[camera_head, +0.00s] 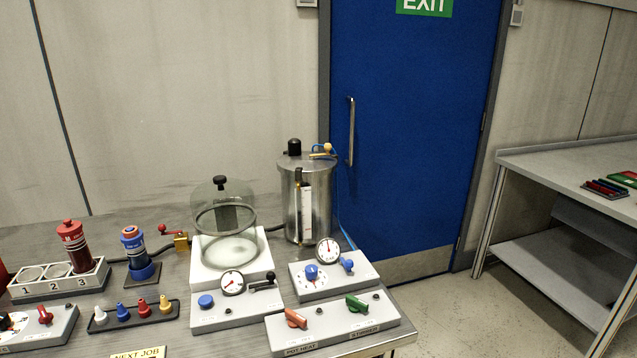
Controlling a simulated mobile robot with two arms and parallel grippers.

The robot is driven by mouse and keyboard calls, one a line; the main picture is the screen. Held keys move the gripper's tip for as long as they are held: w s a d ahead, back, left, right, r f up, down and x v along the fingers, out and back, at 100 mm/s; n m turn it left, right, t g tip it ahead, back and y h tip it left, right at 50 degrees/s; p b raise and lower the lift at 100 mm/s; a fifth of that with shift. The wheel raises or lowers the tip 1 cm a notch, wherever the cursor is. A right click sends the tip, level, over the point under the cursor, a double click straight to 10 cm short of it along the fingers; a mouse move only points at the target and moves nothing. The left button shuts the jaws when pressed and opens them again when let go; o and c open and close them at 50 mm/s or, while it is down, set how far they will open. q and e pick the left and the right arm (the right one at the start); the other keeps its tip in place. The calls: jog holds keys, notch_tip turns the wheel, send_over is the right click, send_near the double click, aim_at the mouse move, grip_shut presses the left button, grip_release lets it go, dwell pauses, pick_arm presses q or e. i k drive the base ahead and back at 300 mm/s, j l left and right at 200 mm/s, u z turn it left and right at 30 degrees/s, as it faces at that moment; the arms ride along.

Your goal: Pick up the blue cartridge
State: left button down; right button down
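The blue cartridge (134,245) stands upright on a small dark base with a blue ring (143,272), on the left part of the workbench. It has a blue cap, a pale label band and a dark body. A red cartridge (74,247) stands upright at the back of a white rack (62,290) marked 1, 2, 3, left of the blue cartridge, at the slot marked 3. Slots 1 and 2 look empty. Neither of my grippers shows in the head view.
A dark tray (134,315) of coloured nozzles lies in front of the blue cartridge. A brass valve with a red lever (181,240), a glass dome (224,210) and a steel drum (307,200) stand to its right. Control panels (333,324) fill the bench front. A side table (560,160) is far right.

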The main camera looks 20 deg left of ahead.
aim_at(137, 253)
jog(key=u, duration=1.6)
jog(key=i+j, duration=0.1)
